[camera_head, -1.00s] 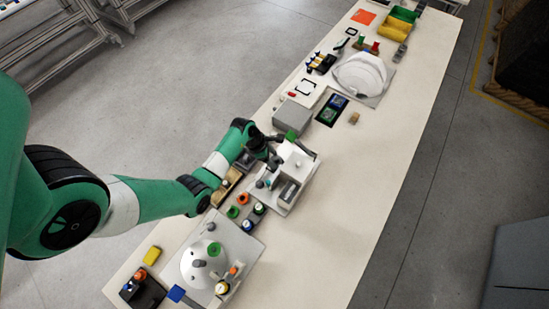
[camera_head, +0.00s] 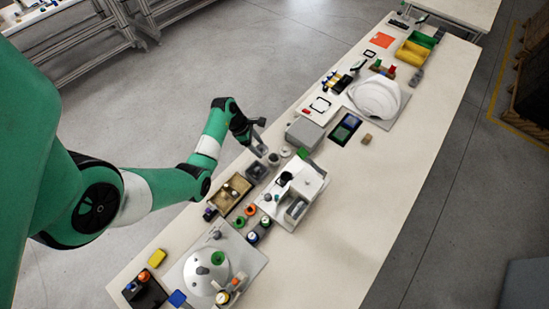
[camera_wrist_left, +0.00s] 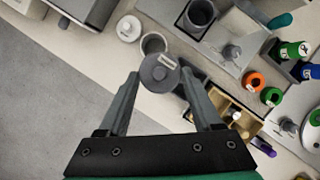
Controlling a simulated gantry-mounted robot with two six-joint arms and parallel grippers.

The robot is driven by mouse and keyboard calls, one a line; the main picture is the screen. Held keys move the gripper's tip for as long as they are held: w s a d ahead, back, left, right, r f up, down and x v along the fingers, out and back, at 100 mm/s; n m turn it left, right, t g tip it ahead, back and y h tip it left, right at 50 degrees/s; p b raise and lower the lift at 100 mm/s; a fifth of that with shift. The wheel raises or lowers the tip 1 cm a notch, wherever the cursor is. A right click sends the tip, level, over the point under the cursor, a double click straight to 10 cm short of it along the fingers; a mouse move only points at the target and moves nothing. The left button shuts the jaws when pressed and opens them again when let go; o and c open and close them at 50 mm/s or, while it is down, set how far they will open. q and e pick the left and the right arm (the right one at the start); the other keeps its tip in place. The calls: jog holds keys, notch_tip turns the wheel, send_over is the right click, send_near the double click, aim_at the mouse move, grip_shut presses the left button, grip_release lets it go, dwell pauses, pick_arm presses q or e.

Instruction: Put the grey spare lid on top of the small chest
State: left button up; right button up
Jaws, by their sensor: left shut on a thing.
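My left gripper (camera_head: 259,147) is raised over the table's left edge. In the left wrist view, the gripper (camera_wrist_left: 160,76) is shut on a round grey lid (camera_wrist_left: 160,70) with a small knob and a pale label. The lid is apart from the table and partly covers a grey cup behind it. A closed grey box (camera_head: 304,133) stands farther up the table, beyond the cup. It may be the small chest, but I cannot tell for certain. Its corner shows at the top left of the left wrist view (camera_wrist_left: 84,12). My right gripper is not in view.
A grey cup (camera_head: 273,159) and a white disc (camera_head: 286,151) stand near the gripper. A white fixture (camera_head: 306,180), a dark open box (camera_head: 257,171) and a brown tray (camera_head: 230,194) are close by. The table's right side is mostly clear.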

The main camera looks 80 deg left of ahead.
pick_arm(q)
jog(key=s+a, duration=0.4)
jog(key=a, duration=0.2)
jog(key=shift+s+b, duration=0.2)
jog(key=shift+b, duration=0.25)
